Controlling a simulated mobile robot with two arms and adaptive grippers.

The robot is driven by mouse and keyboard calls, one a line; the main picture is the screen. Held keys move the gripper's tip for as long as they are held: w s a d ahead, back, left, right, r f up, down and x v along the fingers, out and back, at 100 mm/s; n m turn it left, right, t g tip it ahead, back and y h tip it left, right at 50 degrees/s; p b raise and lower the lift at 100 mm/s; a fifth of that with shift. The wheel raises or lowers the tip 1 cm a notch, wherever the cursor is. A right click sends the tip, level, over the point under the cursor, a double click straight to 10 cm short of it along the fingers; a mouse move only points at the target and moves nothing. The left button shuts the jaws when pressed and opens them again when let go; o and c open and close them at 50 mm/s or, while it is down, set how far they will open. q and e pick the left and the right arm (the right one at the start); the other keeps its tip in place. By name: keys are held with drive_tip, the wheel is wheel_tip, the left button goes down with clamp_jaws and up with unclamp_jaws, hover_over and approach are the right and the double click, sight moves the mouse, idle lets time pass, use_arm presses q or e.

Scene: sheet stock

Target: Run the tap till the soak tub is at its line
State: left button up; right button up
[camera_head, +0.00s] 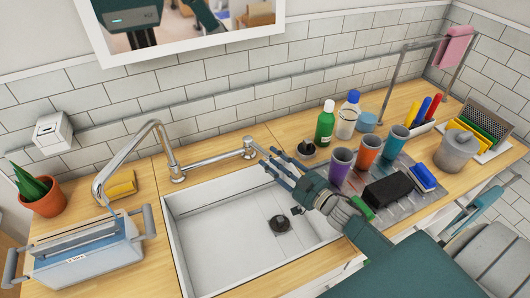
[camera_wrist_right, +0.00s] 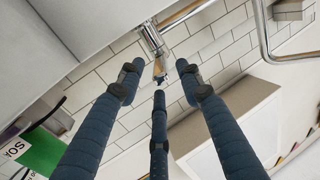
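The soak tub (camera_head: 88,262), a pale blue box with grey handles and a small label, stands on the counter left of the sink. Its water level cannot be made out. A chrome pipe runs right from the tap's base to a valve end (camera_head: 249,147). My right gripper (camera_head: 272,160) is open, fingers spread, close to that end. In the right wrist view, a chrome fitting (camera_wrist_right: 153,42) lies beyond the open fingers (camera_wrist_right: 160,85); contact is unclear. My left gripper is out of view.
The white sink (camera_head: 220,235) is empty, with a dark drain. Coloured cups (camera_head: 367,152), a green bottle (camera_head: 325,124) and a black block (camera_head: 388,189) stand right of it. A potted plant (camera_head: 42,196) and a yellow sponge (camera_head: 122,184) are at the left.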

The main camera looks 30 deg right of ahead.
sight(265, 155)
drive_tip(key=shift+x, duration=1.95)
clamp_jaws()
